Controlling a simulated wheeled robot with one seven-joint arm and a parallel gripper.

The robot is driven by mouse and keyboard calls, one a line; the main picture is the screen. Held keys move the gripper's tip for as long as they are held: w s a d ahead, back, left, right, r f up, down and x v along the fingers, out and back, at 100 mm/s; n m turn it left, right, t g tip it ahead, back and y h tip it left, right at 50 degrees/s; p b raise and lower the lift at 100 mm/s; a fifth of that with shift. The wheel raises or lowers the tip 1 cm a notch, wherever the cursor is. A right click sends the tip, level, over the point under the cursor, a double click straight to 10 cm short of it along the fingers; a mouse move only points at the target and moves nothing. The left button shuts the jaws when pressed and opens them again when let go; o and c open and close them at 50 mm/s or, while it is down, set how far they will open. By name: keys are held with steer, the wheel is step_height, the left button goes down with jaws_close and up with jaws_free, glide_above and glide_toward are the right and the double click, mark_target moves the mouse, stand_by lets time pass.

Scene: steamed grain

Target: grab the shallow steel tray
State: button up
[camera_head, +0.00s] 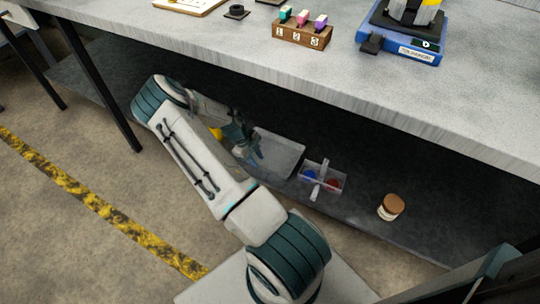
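The shallow steel tray (283,152) is a grey, flat, low-rimmed tray on the dark lower shelf under the workbench, near the middle of the view. Its left part is hidden behind my gripper. My gripper (248,146), dark teal and grey, reaches in under the bench top at the tray's left side and overlaps it in the picture. Its fingers are small and in shadow, so I cannot tell whether they are open or shut, or whether they touch the tray.
A clear divided box (323,179) with blue and red items stands right of the tray. A brown-lidded jar (391,207) stands farther right on the shelf. The bench top (215,42) overhangs my arm. A black table leg (98,85) stands at the left.

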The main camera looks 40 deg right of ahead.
steer(key=b+x, duration=0.1)
steer(key=x, duration=0.2)
steer(key=shift+s+f, duration=0.15)
steer(key=shift+f, duration=0.25)
jaws_close()
steer(key=shift+r, duration=0.1)
stand_by(0.9)
